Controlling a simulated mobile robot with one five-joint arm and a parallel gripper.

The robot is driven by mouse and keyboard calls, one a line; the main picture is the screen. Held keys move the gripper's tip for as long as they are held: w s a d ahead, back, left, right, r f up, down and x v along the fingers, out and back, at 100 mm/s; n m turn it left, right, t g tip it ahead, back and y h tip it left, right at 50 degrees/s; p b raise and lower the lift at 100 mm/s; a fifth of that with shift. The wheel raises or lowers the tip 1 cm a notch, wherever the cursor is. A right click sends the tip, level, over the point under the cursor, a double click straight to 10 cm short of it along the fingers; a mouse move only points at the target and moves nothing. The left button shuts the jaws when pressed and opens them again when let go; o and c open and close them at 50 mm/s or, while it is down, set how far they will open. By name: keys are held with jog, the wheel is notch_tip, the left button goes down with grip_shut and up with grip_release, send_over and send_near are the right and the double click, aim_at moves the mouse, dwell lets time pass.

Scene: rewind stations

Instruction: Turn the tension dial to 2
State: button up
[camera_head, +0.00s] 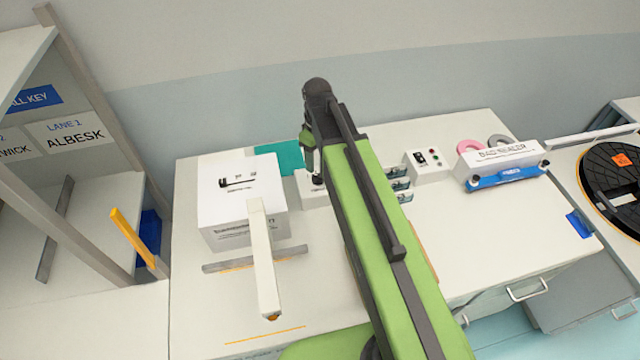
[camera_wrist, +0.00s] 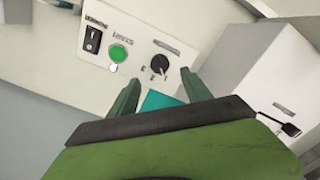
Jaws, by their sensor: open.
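The tension dial (camera_wrist: 160,64) is a round black knob with a pale pointer mark, on a white control panel (camera_wrist: 125,28). In the wrist view the mark points down and slightly right; the small scale marks around it are too blurred to read. My gripper (camera_wrist: 160,90) is open, and its two green fingers show on either side below the dial, apart from it, with nothing between them. In the head view my gripper (camera_head: 310,165) points down over a small white unit (camera_head: 311,197), largely hidden by my arm; the dial cannot be made out there.
A green button (camera_wrist: 118,53) and a black rocker switch (camera_wrist: 92,40) share the panel. A white box (camera_head: 240,205) stands left of my gripper, a teal mat (camera_head: 280,157) behind. Another switch box (camera_head: 427,165) and the bag sealer (camera_head: 500,165) stand right.

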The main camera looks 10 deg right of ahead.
aim_at(318, 176)
notch_tip(318, 176, down, 8)
jog(key=b, duration=0.6)
jog(key=shift+f+b, duration=0.1)
jog(key=shift+b, duration=0.2)
